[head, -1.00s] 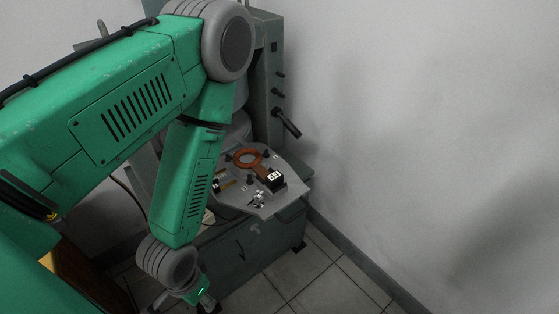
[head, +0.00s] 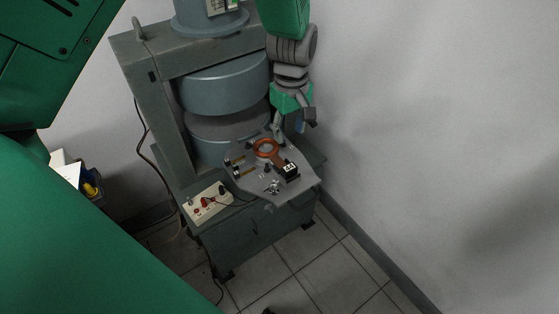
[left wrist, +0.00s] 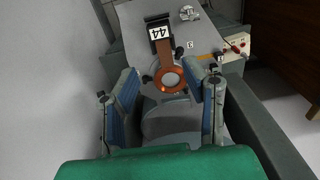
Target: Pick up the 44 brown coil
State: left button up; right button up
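The brown coil (head: 279,160) lies on the grey tray-like plate (head: 247,180) in front of the big magnet. It is an orange-brown ring on a flat handle with a black block labelled 44. My left gripper (head: 292,127) comes down behind the ring, near the wall side. In the left wrist view the coil (left wrist: 166,55) lies ahead, its ring between and slightly past my two spread fingertips (left wrist: 161,72). The left gripper is open and empty; whether a finger touches the ring cannot be told. My right gripper is not in view.
The grey magnet (head: 225,90) stands behind the plate. Small posts and a silvery part (head: 272,187) are on the plate. A white box with red and black sockets (head: 207,202) sits at its left, wired. The wall is close on the right; tiled floor lies in front.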

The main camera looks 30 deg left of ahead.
pick_arm(q)
send_over(291, 169)
jog(key=f, duration=0.8)
jog(key=shift+w+a+f, duration=0.1)
jog(key=shift+w+a, duration=0.15)
jog(key=f, duration=0.5)
jog(key=shift+s+d+f, duration=0.2)
jog(key=shift+s+d, duration=0.05)
jog(key=c, duration=0.8)
